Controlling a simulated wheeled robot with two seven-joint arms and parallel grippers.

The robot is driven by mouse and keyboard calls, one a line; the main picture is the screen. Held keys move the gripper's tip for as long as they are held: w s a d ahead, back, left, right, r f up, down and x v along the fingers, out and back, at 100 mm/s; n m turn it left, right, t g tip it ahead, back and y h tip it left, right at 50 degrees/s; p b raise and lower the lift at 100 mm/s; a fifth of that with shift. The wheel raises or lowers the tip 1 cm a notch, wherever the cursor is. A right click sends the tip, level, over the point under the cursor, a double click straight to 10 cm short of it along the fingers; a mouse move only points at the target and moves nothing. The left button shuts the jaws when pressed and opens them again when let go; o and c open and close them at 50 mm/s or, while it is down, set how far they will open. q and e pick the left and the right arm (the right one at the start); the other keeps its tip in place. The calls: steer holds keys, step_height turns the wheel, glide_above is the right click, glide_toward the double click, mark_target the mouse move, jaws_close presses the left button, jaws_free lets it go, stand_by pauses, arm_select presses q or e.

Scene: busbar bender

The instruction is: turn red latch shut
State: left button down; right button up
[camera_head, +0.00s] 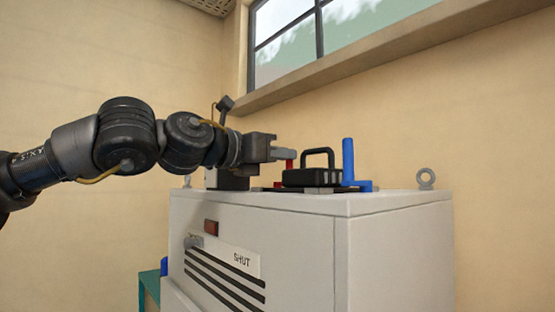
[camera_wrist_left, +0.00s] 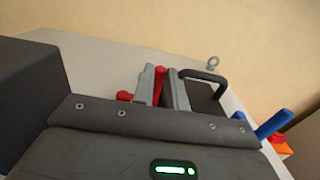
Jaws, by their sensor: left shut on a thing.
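A red latch handle (camera_head: 289,166) stands on top of the light grey cabinet (camera_head: 270,202), next to a black block. My left gripper (camera_head: 284,153) reaches in from the left over the cabinet top and is shut on this red handle. In the left wrist view, the red handle (camera_wrist_left: 159,84) shows between the two grey fingers (camera_wrist_left: 162,86), with another red part (camera_wrist_left: 125,96) low to their left. The fingers hide part of the handle. My right gripper is in neither view.
A black block with a loop handle (camera_head: 317,170) and a blue crank (camera_head: 349,165) stand close to the right of the gripper. A metal eye ring (camera_head: 426,179) is at the right corner. The cabinet front has a "SHUT" label (camera_head: 242,260) and a reddish-brown piece (camera_head: 211,227).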

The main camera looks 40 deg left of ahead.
arm_select(q)
steer(key=shift+w+d+f+n+y+b, duration=0.1)
steer(key=shift+w+d+n+y+b, duration=0.05)
steer(key=shift+n+y+b, duration=0.35)
steer(key=shift+w+d+f+n+y+b, duration=0.15)
steer(key=shift+n+y+b, duration=0.1)
steer(key=shift+y, duration=0.35)
steer(key=shift+w+r+n+y, duration=0.1)
steer(key=shift+r+n+y, duration=0.15)
steer(key=shift+y, duration=0.25)
steer(key=c, duration=1.4)
jaws_free()
steer(key=shift+a, duration=0.25)
steer(key=shift+f, duration=0.15)
